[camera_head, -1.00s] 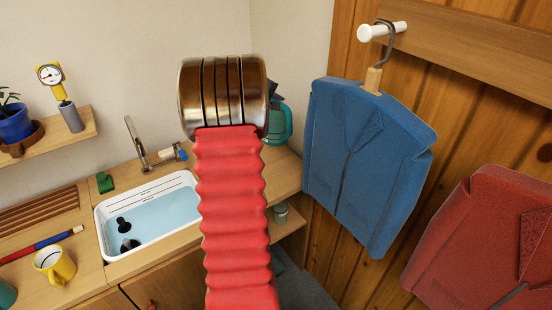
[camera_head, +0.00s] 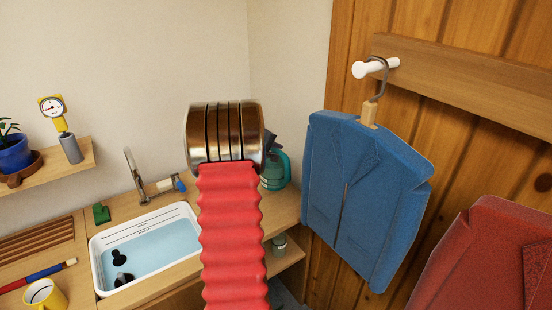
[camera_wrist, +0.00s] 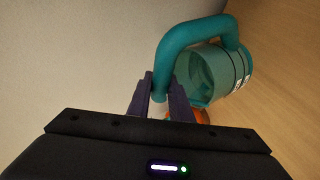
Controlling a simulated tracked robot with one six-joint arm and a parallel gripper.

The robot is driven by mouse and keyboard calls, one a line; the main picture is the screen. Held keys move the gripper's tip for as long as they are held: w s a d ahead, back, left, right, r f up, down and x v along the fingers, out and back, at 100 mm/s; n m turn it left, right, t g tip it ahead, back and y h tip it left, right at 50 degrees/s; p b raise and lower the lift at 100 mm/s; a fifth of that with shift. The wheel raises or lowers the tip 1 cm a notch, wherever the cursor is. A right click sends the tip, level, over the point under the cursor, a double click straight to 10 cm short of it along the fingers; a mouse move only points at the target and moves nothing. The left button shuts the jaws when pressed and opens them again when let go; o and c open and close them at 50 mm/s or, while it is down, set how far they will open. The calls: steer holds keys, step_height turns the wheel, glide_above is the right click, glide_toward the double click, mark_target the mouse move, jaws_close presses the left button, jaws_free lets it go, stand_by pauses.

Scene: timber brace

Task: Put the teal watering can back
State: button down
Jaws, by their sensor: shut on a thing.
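The teal watering can (camera_wrist: 200,62) is at the upper middle of the wrist view, with its thick handle arching to the left. My gripper (camera_wrist: 158,88) is shut on the handle's lower left end. In the head view the watering can (camera_head: 275,170) shows behind my red and metal arm, at the counter's right end near the wall corner. I cannot tell whether the can touches the counter. Something orange (camera_wrist: 202,116) shows just below the can in the wrist view.
A white sink (camera_head: 150,245) with water and dark objects lies left of my arm, beside a faucet (camera_head: 135,170). A blue jacket (camera_head: 365,190) hangs from a white peg at the right. A small jar (camera_head: 279,245) stands on a lower shelf. A yellow mug (camera_head: 45,295) is at lower left.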

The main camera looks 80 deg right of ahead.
steer(key=shift+r, duration=0.1)
steer(key=shift+f, duration=1.95)
steer(key=c, duration=1.6)
jaws_free()
steer(key=shift+v, duration=6.05)
